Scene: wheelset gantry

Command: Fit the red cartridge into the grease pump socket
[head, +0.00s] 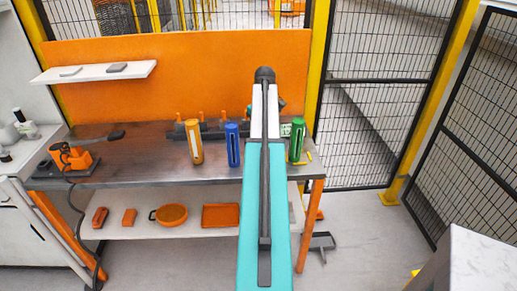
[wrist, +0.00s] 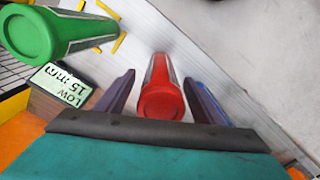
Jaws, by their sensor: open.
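The red cartridge (wrist: 160,92) shows in the wrist view, its round red end facing my camera. My gripper (wrist: 160,76) is open, with one dark finger on each side of the cartridge. I see a gap at the left finger; whether the right finger touches cannot be told. In the head view my arm hides the red cartridge and most of my gripper. An orange device with a dark lever, seemingly the grease pump (head: 74,156), stands at the bench's left end. Its socket is too small to make out.
Yellow (head: 194,142), blue (head: 233,145) and green (head: 297,139) cartridges stand on the bench (head: 140,158). The green one and a "LOW 15 mm" label (wrist: 62,86) are left of my gripper in the wrist view. An orange panel (head: 150,85) stands behind.

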